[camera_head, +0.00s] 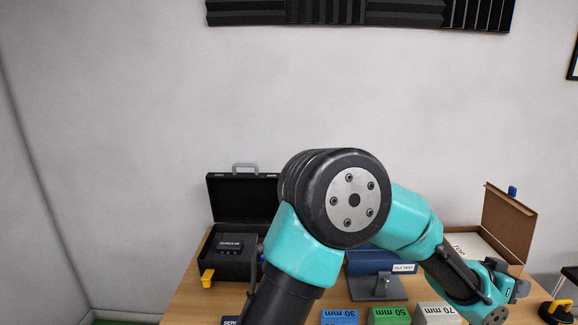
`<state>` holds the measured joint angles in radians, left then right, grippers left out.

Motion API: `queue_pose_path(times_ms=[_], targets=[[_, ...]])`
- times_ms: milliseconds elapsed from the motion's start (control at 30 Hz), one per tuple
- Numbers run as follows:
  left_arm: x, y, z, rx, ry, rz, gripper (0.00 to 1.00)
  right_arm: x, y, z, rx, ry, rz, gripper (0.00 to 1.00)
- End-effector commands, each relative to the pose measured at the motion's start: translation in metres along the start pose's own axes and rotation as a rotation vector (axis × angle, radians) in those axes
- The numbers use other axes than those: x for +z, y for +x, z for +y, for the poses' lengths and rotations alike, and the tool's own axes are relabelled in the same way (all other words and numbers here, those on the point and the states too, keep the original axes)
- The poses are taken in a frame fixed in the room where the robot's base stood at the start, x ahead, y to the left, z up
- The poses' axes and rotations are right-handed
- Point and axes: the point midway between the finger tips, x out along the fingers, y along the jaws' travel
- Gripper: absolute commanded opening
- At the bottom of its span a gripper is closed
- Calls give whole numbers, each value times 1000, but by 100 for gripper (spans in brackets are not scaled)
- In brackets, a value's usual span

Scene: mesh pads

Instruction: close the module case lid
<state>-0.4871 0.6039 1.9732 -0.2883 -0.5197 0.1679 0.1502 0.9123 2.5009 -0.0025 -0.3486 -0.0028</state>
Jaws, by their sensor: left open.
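A black case (254,266) stands at the left of the table with its lid (236,198) raised upright and a handle on the lid's top edge. It looks like the module case. A small black box (229,244) with a label sits inside it. My left arm crosses in front of the case and hides its right part. My left gripper (517,289) is open at the far right, in front of an open cardboard box and far from the black case. Its fingertips are small and hard to make out. My right gripper does not show.
The cardboard box (508,226) at the right has its flap up. Blue, green and grey blocks (389,315) line the front. A yellow-black object (556,311) lies at right.

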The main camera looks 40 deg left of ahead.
Motion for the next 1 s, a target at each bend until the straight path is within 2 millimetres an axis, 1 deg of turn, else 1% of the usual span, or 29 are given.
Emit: queue_pose_path(times_ms=[33, 100, 200, 400, 667, 767, 867, 967, 1000], targets=[[-17, 1, 10, 17, 23, 34, 41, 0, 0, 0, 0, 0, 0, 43], [-37, 1, 21, 37, 53, 74, 41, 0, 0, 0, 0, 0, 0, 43], [-61, 0, 35, 61, 89, 124, 41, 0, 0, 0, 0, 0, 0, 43], [-104, -4, 62, 105, 150, 213, 41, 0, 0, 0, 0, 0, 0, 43], [-110, -18, 16, 45, 201, 229, 41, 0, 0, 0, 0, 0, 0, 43], [-113, -26, -5, 17, 228, 237, 41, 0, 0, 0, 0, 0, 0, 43], [-116, -36, -29, -16, 259, 244, 41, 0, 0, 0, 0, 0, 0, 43], [-118, -49, -58, -57, 295, 250, 41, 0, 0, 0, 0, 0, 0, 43], [-120, -55, -71, -75, 312, 253, 41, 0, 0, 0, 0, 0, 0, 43]])
